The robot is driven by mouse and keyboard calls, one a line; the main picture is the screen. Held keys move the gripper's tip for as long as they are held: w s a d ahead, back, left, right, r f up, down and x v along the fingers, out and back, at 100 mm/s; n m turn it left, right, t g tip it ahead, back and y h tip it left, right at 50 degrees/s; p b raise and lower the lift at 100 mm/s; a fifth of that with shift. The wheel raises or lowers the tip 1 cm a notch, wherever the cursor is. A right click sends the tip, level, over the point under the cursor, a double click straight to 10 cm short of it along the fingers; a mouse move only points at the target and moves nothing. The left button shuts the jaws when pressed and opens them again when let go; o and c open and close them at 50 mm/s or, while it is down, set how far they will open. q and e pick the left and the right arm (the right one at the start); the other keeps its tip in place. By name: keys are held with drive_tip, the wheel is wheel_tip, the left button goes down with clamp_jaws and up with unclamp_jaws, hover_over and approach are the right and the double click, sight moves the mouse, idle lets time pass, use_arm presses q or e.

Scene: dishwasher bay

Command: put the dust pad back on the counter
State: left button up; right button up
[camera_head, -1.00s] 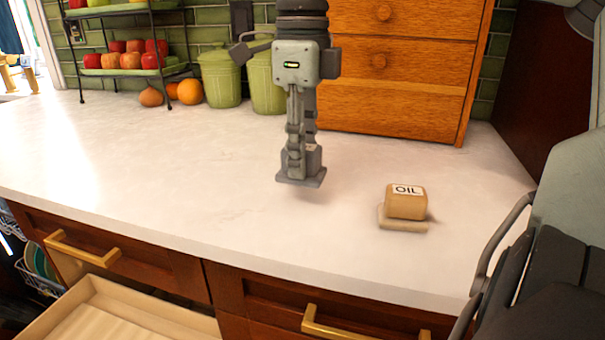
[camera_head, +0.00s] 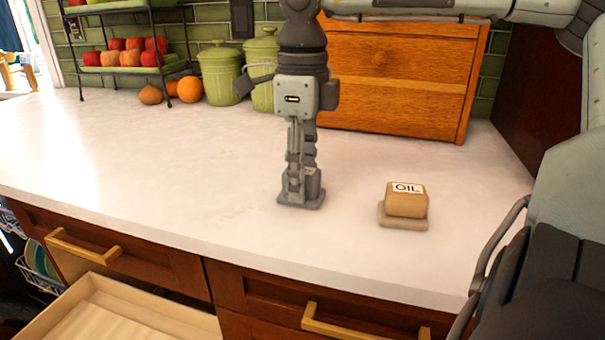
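My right gripper (camera_head: 301,178) points straight down over the middle of the counter (camera_head: 160,165), its fingers closed around a small grey block on a flat grey base. I take this to be the dust pad (camera_head: 312,201); any label on it is too small to read. Its base is level and is at or just above the counter top; I cannot tell whether it touches. The fingers hide part of the block. A tan pad marked OIL (camera_head: 406,204) sits on the counter to the right, apart from the gripper. My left gripper is out of view.
Green canisters (camera_head: 218,73), oranges (camera_head: 190,89) and a fruit rack (camera_head: 118,66) stand at the back left. An open drawer (camera_head: 115,318) juts out below the counter's front edge.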

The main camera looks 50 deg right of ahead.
drive_tip(key=shift+o, duration=0.9)
drive_tip(key=shift+r, duration=0.1)
drive_tip(key=shift+r, duration=0.1)
wheel_tip(320, 180, up, 12)
